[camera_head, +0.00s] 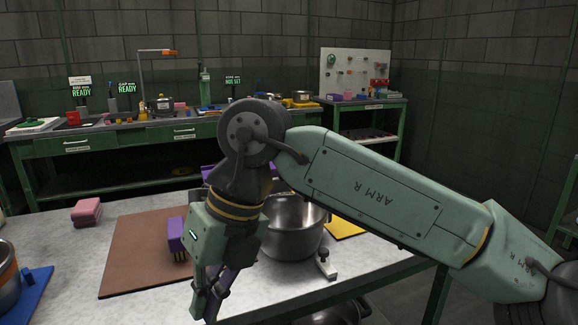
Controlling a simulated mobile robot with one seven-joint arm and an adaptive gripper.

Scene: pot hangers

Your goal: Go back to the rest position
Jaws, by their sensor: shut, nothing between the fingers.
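My gripper (211,300) hangs fingers-down at the end of my arm, over the front of the grey table (120,308). Its fingers are shut with nothing visible between them. A steel pot (290,228) stands on the table just behind and to the right of the gripper. My arm hides part of the pot's rim and left side.
A stack of pink sponges or blocks (87,212) lies left of the mat. Another pot (8,275) stands on a blue mat (28,297) at the left edge. A small metal stand (325,264) is right of the steel pot. Green workbenches (120,140) line the back wall.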

